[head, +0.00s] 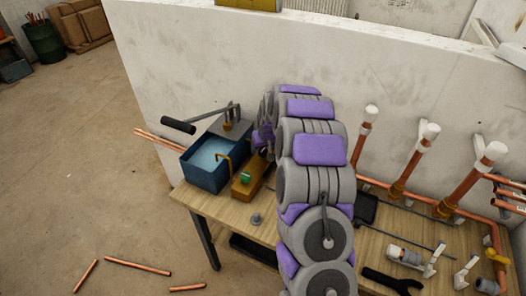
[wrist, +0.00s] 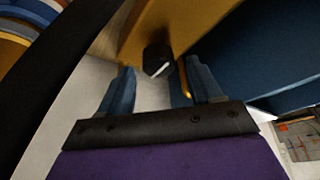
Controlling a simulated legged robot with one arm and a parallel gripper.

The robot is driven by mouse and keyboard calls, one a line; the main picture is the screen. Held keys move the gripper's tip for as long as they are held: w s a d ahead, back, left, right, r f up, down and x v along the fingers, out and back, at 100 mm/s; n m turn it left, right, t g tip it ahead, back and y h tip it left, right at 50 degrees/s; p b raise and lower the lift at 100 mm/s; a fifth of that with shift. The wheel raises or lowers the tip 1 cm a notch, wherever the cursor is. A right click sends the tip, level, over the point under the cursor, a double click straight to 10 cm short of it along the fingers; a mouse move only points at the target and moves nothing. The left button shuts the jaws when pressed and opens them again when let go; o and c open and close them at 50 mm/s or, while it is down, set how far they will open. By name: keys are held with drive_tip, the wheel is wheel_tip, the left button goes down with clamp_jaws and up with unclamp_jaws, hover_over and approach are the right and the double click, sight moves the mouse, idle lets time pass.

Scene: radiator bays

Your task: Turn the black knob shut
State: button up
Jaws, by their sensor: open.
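The black knob (wrist: 158,58) has a white line on its face and sits on a yellow-brown block (wrist: 190,25) in the wrist view. The same block (head: 246,187) stands beside a blue water tank (head: 203,180) in the head view, where I cannot make out the black knob. My gripper (wrist: 163,88) is open, its two blue fingers apart, with the knob just beyond and between their tips. No finger is seen closed on the knob. In the head view my arm hides most of the gripper.
A lever with a black handle (head: 178,125) sticks out above the tank. Copper pipes with white caps (head: 415,155) rise at the right of the wooden bench (head: 225,215). A white wall (head: 200,70) stands behind.

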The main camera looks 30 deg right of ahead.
drive_tip(key=shift+w+d+f, duration=0.2)
drive_tip(key=shift+f, duration=0.5)
drive_tip(key=shift+c, duration=0.5)
drive_tip(key=shift+a+r, duration=0.1)
drive_tip(key=c, duration=0.9)
drive_tip(key=shift+c, duration=0.2)
